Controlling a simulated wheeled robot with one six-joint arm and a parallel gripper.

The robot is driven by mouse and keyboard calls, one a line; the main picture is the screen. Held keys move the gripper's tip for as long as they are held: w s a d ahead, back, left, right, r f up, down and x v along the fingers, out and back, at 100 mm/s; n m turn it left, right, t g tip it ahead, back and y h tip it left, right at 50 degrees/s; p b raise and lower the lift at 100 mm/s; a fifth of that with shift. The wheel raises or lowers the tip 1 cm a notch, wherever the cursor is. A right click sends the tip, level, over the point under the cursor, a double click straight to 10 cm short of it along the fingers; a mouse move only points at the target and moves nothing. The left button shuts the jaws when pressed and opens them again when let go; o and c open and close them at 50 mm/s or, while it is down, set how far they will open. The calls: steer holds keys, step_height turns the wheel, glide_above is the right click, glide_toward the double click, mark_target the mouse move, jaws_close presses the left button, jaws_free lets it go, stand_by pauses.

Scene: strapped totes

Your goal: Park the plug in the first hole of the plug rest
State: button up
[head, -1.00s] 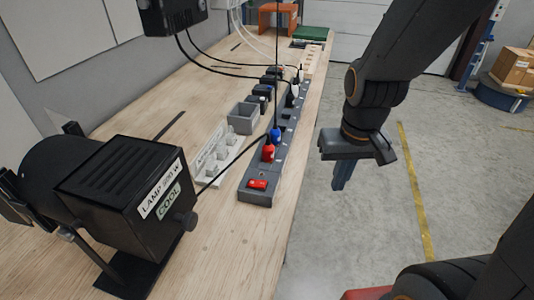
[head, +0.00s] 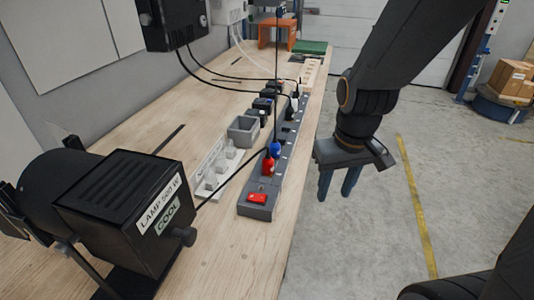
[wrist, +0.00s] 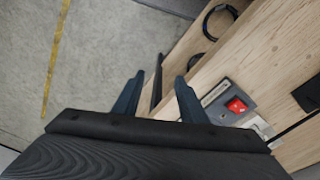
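A long grey power strip (head: 257,208) lies along the bench's right edge, with a red switch at its near end. A red plug (head: 268,166) and a blue plug (head: 276,148) stand in it, and a white plug (head: 294,104) and black plugs sit farther along. A pale block with a row of holes (head: 311,74), possibly the plug rest, lies beyond the strip. My gripper (head: 337,190) hangs right of the bench edge, fingers apart and empty. In the wrist view my gripper (wrist: 158,88) is open, with the strip's red switch (wrist: 236,105) to its right.
A black lamp (head: 120,205) stands at the near left. A whitish slotted holder (head: 211,181) and a grey open box (head: 243,130) lie left of the strip. Black cables hang across the bench. An orange stand (head: 277,32) is at the far end.

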steer(key=shift+o, duration=0.7)
steer(key=w+a+r+n, duration=0.3)
steer(key=w+a+n, duration=0.4)
steer(key=n, duration=0.4)
steer(key=shift+w+g+b, duration=0.4)
step_height(320, 180, up, 3)
steer(key=n, duration=1)
glide_above(267, 158)
steer(key=shift+d+g, duration=0.1)
steer(key=shift+g, duration=0.2)
steer(key=shift+f+n, duration=0.3)
steer(key=shift+f, duration=0.1)
steer(key=shift+f+p, duration=0.6)
steer(key=shift+f, duration=2.9)
jaws_close()
steer(key=shift+r+p, duration=1.95)
steer(key=shift+r, duration=0.55)
